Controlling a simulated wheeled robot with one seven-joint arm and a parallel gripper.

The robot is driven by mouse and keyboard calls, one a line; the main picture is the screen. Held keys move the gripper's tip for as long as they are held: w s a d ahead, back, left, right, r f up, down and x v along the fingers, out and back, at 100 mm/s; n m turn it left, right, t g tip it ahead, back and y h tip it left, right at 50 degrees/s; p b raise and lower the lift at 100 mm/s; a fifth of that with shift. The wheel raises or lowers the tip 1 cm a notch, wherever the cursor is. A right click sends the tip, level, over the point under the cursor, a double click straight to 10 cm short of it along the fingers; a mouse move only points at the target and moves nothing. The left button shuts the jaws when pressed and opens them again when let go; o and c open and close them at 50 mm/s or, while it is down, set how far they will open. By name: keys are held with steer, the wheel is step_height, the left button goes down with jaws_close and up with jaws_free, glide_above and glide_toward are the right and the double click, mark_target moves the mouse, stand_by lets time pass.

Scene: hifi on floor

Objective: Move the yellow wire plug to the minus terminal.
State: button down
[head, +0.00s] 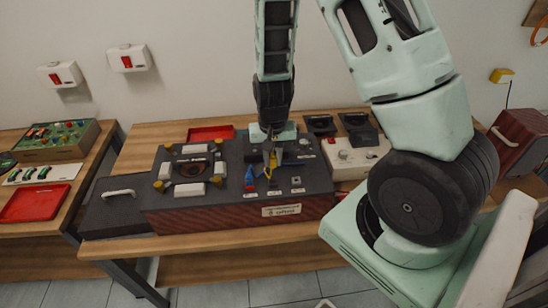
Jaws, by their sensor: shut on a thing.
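The yellow wire plug (272,163) stands upright over the right part of the dark top of the wood-fronted box (290,211). My gripper (271,150) points down from above and is shut on the plug. I cannot tell whether the plug's tip sits in a socket or hangs just above it. A blue and red plug (249,177) stands to its left. Small terminals with white labels line the front of the box top, one of them at the right (296,182). The labels are too small to read, so I cannot tell which terminal is minus.
A white unit with knobs (352,157) stands to the right. A grey case with a handle (116,205) is at the left.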

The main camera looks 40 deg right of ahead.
steer(key=shift+f+b, duration=2.05)
steer(key=shift+f, duration=0.35)
steer(key=shift+f+b, duration=0.65)
steer(key=shift+f, duration=0.3)
stand_by(1.7)
steer(key=c, duration=1.2)
jaws_free()
steer(key=shift+c, duration=0.2)
step_height(320, 180, up, 17)
step_height(320, 180, up, 5)
steer(key=p, duration=0.5)
glide_above(273, 169)
steer(key=shift+w+d+r, duration=0.1)
steer(key=shift+w+r, duration=0.05)
steer(key=shift+r, duration=0.05)
